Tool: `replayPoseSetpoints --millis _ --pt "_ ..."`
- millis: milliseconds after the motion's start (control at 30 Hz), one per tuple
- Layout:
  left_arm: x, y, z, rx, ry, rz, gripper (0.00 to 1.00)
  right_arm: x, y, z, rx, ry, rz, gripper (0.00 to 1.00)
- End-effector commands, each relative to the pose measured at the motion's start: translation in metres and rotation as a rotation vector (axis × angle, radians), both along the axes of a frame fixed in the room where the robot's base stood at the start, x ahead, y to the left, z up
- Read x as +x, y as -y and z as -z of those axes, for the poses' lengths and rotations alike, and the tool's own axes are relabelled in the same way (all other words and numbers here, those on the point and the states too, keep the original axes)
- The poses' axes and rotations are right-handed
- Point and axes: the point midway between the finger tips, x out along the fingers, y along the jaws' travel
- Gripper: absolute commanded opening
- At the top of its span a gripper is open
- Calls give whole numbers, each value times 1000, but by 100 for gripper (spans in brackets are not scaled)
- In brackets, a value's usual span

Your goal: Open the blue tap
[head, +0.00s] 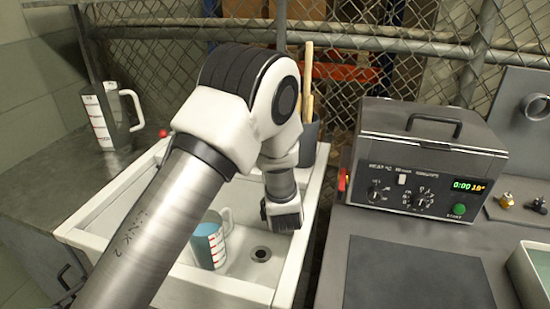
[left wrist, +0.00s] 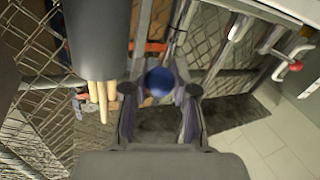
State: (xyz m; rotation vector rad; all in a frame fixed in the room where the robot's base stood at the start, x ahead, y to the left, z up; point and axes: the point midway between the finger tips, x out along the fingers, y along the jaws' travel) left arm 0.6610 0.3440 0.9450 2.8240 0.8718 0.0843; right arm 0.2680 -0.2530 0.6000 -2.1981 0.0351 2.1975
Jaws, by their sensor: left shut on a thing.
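The blue tap shows as a round blue knob (left wrist: 160,81) in the left wrist view. It sits between the fingers of my left gripper (left wrist: 160,90), which is shut on it. In the head view my left arm hides the blue knob, and the gripper's fingers cannot be made out there. A red tap knob (head: 163,132) shows at the back edge of the sink, left of my arm. It also shows at the right of the left wrist view (left wrist: 296,65). My right gripper is in neither view.
A measuring jug with blue contents (head: 208,245) stands in the white sink (head: 180,292). A grey jug (head: 103,112) stands on the left counter. A dark holder with wooden sticks (head: 309,130) is behind my wrist. A control box (head: 425,165) stands at right.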

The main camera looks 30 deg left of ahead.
Motion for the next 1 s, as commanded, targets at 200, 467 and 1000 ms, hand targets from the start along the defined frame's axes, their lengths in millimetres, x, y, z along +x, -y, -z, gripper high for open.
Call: replayPoseSetpoints --millis 200,467,1000 --pt "0 0 0 0 0 1 53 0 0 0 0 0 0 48" --pt "0 0 0 0 0 1 53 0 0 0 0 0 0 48" --pt "0 0 -92 0 2 1 53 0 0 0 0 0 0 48"
